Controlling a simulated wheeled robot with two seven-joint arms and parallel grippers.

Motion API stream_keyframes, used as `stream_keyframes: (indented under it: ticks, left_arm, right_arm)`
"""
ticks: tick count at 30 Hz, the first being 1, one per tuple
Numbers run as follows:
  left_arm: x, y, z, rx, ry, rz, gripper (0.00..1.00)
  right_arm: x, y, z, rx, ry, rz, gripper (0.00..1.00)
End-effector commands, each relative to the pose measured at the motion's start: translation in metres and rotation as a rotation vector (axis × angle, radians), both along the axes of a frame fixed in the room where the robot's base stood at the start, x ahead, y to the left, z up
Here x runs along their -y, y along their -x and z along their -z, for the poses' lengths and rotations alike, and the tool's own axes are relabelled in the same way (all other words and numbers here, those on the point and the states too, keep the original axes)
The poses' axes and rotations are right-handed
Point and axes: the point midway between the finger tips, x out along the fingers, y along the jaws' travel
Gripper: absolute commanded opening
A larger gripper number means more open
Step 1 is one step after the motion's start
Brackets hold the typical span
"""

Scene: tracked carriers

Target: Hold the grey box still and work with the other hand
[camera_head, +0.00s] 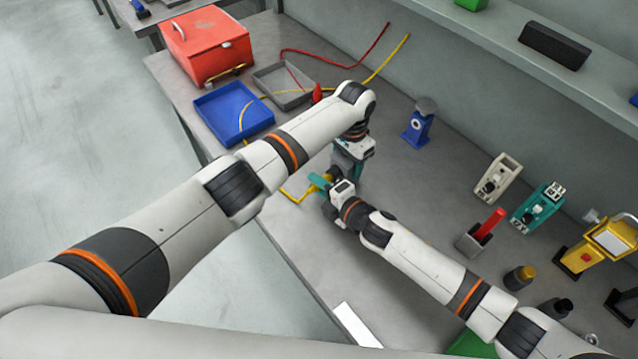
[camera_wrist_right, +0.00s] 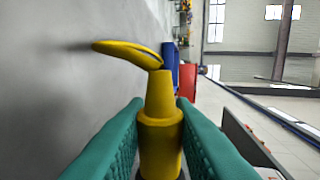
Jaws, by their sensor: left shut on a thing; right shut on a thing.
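My left gripper (camera_head: 346,166) reaches in over the bench, pointing down, and is shut on a dark grey thing. It looks like the grey box, but the gripper and wrist hide most of it. My right gripper (camera_head: 318,182) is close beside it on the near side. In the right wrist view its teal fingers (camera_wrist_right: 160,140) are shut on a yellow plug (camera_wrist_right: 160,125). A yellow cable (camera_wrist_right: 125,50) bends off the plug's far end to the left. Whether the plug touches the grey box cannot be seen.
A blue tray (camera_head: 235,128), a grey tray (camera_head: 265,78) and a red toolbox (camera_head: 215,60) stand at the back left. Red (camera_head: 340,65) and yellow (camera_head: 385,65) cables lie behind my arm. A blue device (camera_head: 418,128) and several fixtures stand to the right.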

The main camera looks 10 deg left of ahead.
Motion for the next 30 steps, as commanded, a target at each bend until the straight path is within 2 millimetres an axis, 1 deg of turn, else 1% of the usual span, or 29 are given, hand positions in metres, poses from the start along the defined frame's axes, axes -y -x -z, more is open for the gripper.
stream_keyframes:
  ticks: [8, 20, 21, 23, 24, 25, 30]
  left_arm:
    - [0.0003, -0.0003, -0.0006, 0.001, 0.001, 0.000, 0.31]
    - [0.0001, -0.0002, -0.0006, 0.000, 0.000, 0.000, 0.31]
    - [0.0001, -0.0002, -0.0005, 0.000, 0.000, 0.000, 0.31]
    - [0.0000, -0.0001, -0.0005, 0.000, 0.000, 0.000, 0.31]
    - [0.0000, -0.0001, -0.0005, 0.000, 0.000, 0.000, 0.31]
    - [0.0000, -0.0001, -0.0005, 0.000, 0.000, 0.000, 0.31]
    - [-0.0001, -0.0002, -0.0005, 0.000, 0.000, 0.000, 0.31]
  right_arm:
    - [0.0001, -0.0004, -0.0005, 0.000, 0.000, 0.000, 0.00]
    - [0.0054, -0.0061, -0.0002, 0.000, 0.000, 0.001, 0.00]
    - [0.0053, -0.0058, -0.0001, 0.000, 0.000, 0.001, 0.27]
    - [0.0053, -0.0058, -0.0002, 0.000, 0.000, 0.001, 0.37]
    - [0.0053, -0.0058, -0.0001, 0.000, 0.000, 0.001, 0.44]
    - [0.0052, -0.0057, -0.0001, 0.000, 0.000, 0.001, 0.48]
    - [0.0048, -0.0055, -0.0002, 0.000, 0.000, 0.000, 0.48]
